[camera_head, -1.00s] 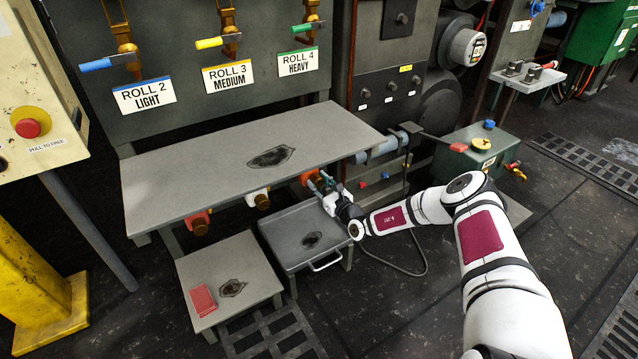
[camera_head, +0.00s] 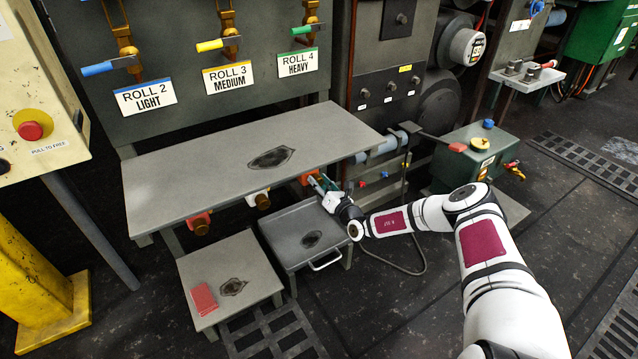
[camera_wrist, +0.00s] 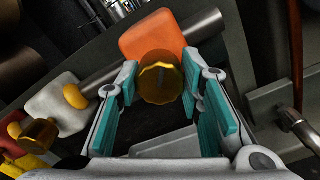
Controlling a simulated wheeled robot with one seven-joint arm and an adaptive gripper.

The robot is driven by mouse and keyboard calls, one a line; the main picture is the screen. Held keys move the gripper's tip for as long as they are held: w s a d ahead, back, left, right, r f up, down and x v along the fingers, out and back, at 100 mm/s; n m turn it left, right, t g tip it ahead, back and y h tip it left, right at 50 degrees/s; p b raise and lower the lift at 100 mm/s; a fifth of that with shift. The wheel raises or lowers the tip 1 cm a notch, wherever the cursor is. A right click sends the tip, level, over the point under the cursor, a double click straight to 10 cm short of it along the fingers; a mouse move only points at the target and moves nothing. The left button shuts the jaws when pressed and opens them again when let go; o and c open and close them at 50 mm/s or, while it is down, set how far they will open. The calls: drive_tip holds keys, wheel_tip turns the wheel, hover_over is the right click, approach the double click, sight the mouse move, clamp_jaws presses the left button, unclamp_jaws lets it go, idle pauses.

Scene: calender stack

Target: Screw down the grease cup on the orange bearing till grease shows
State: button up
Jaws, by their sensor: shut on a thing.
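The orange bearing (camera_wrist: 152,35) is a block on a grey shaft at the top of the wrist view. In the head view only a bit of the orange bearing (camera_head: 305,181) shows under the grey table's edge. Its grease cup (camera_wrist: 160,78), a ribbed amber-brass cap, faces the wrist camera. My gripper (camera_wrist: 161,88) is shut on this cup, with one teal-padded finger on each side. In the head view my gripper (camera_head: 321,183) reaches in under the table edge from the right. The cup hides where it meets the bearing.
A white bearing (camera_wrist: 60,103) with a similar cup (camera_wrist: 40,132) is close on the left, with a red bearing (camera_head: 197,222) beyond. The grey table (camera_head: 200,180) overhangs the bearings. A lower stand with a handle (camera_head: 325,265) and a hanging cable (camera_head: 425,262) are nearby.

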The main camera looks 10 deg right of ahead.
drive_tip(key=shift+f, duration=0.1)
idle(0.3)
drive_tip(key=o, duration=1.2)
drive_tip(key=shift+c, duration=0.2)
drive_tip(key=v, duration=1.2)
drive_tip(key=shift+s, duration=0.1)
